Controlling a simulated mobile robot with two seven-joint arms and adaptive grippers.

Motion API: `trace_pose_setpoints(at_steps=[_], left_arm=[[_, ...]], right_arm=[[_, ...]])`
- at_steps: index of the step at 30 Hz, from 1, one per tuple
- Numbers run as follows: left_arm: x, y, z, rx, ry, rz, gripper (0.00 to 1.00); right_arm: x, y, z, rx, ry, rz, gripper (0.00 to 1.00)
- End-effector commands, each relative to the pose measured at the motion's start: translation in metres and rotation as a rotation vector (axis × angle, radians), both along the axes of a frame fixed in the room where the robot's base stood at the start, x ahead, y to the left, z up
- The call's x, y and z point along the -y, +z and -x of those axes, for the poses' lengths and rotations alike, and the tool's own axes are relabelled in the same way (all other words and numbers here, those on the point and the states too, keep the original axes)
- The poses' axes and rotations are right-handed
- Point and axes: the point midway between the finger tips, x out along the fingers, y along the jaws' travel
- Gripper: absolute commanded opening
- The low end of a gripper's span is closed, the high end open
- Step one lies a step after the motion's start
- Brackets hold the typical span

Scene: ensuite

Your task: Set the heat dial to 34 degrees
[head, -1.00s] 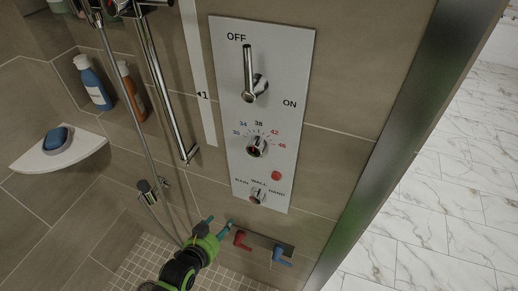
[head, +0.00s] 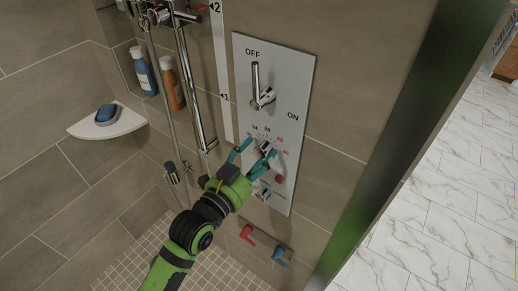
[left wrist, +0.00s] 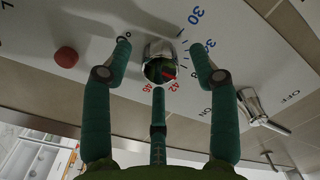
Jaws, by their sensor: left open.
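The heat dial (head: 266,147) is a small chrome knob on the white control panel (head: 295,75), ringed by blue and red numbers. My left gripper (head: 253,153) is open at the panel with its teal fingers around the dial. In the left wrist view the dial (left wrist: 160,55) sits between the two spread side fingers, and a middle finger (left wrist: 158,100) points at it from below. I see gaps beside the dial and no clear touch. The red 42 and 46 lie below it, 30 above right. Its setting is hard to read.
A chrome OFF/ON lever (head: 262,92) is above the dial. A red button (head: 280,179) and a selector knob (head: 264,194) are below. Red (head: 247,233) and blue (head: 279,256) levers sit lower. A shower rail (head: 193,85) and hose stand left.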

Motion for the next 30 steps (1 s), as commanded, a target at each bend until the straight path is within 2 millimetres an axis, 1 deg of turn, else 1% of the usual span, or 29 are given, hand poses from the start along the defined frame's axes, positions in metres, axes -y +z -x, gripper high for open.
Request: trace_pose_setpoints(at_steps=[1,4,12,14,15,16,17,25,30], left_arm=[[0.0027,0.0015,-0.004,0.0,0.0,0.0,0.6],[0.0052,0.0004,-0.0077,0.0,-0.001,-0.001,0.6],[0.006,-0.0005,-0.0086,0.001,0.0,-0.001,0.6],[0.0059,-0.0005,-0.0086,0.001,0.0,-0.001,0.36],[0.0059,-0.0005,-0.0086,0.001,0.0,-0.001,0.2],[0.0058,-0.0005,-0.0086,0.001,0.0,-0.001,0.08],[0.0057,-0.0006,-0.0085,0.001,0.0,-0.001,0.04],[0.0057,-0.0004,-0.0085,-0.007,0.0,0.006,0.03],[0.0057,0.0007,-0.0086,-0.038,0.001,0.049,0.03]], right_arm=[[0.0024,0.003,-0.0002,0.0,0.001,0.003,0.69],[0.0067,0.0039,-0.0003,0.0,0.0,0.008,0.69],[0.0117,0.0035,-0.0011,0.001,-0.003,0.015,0.69],[0.0118,0.0035,-0.0013,0.001,-0.003,0.015,0.69],[0.0117,0.0035,-0.0014,0.001,-0.003,0.015,0.69],[0.0117,0.0036,-0.0016,0.001,-0.003,0.015,0.69],[0.0117,0.0036,-0.0016,0.001,-0.003,0.015,0.69],[0.0116,0.0047,-0.0018,0.002,-0.003,0.015,0.69],[0.0113,0.0094,-0.0019,0.002,-0.003,0.015,0.69]])
